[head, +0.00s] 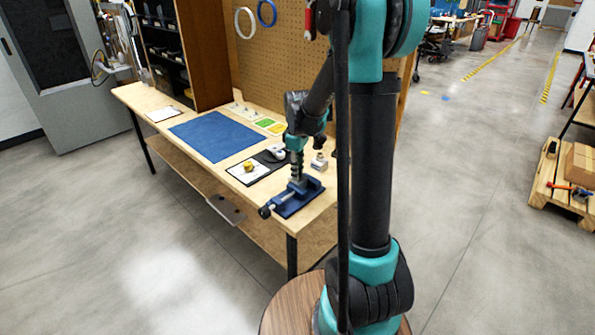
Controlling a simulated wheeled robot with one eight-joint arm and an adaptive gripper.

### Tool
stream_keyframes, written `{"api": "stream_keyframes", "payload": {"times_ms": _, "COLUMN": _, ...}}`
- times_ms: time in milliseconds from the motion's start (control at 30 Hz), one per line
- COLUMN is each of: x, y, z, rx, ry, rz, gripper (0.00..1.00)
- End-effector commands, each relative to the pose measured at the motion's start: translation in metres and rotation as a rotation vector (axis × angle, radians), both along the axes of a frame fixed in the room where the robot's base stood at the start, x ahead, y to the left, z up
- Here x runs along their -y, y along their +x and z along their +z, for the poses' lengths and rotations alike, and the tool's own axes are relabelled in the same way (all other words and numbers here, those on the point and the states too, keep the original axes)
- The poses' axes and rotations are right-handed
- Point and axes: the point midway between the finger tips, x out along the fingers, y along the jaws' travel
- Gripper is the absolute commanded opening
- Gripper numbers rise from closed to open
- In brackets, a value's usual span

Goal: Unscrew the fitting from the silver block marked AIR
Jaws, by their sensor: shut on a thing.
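A blue vise (298,197) lies at the near right corner of the workbench. My gripper (297,180) points straight down over the vise, with its fingers closed low at the vise's jaws. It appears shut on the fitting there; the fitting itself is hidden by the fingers. The block in the vise is too small and covered to make out, and no AIR marking can be read. A small silver block (319,162) with a tan top stands on the bench just behind and right of the vise.
The workbench (322,197) has a blue mat (218,137) in its middle. A dark tray (258,168) with a yellow part (249,166) and a pale part (277,152) lies left of my gripper. A pegboard (283,55) rises behind.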

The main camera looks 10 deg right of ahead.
Motion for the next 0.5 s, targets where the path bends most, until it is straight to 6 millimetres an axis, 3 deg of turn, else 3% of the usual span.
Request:
{"api": "stream_keyframes", "payload": {"times_ms": 133, "x": 0.0001, "y": 0.0001, "z": 0.0001, "rx": 0.0, "ry": 0.0, "rz": 0.088, "gripper": 0.0}}
{"api": "stream_keyframes", "payload": {"times_ms": 367, "x": 0.0001, "y": 0.0001, "z": 0.0001, "rx": 0.0, "ry": 0.0, "rz": 0.095, "gripper": 0.0}}
{"api": "stream_keyframes", "payload": {"times_ms": 400, "x": 0.0001, "y": 0.0001, "z": 0.0001, "rx": 0.0, "ry": 0.0, "rz": 0.094, "gripper": 0.3}}
{"api": "stream_keyframes", "payload": {"times_ms": 500, "x": 0.0001, "y": 0.0001, "z": 0.0001, "rx": 0.0, "ry": 0.0, "rz": 0.094, "gripper": 0.42}}
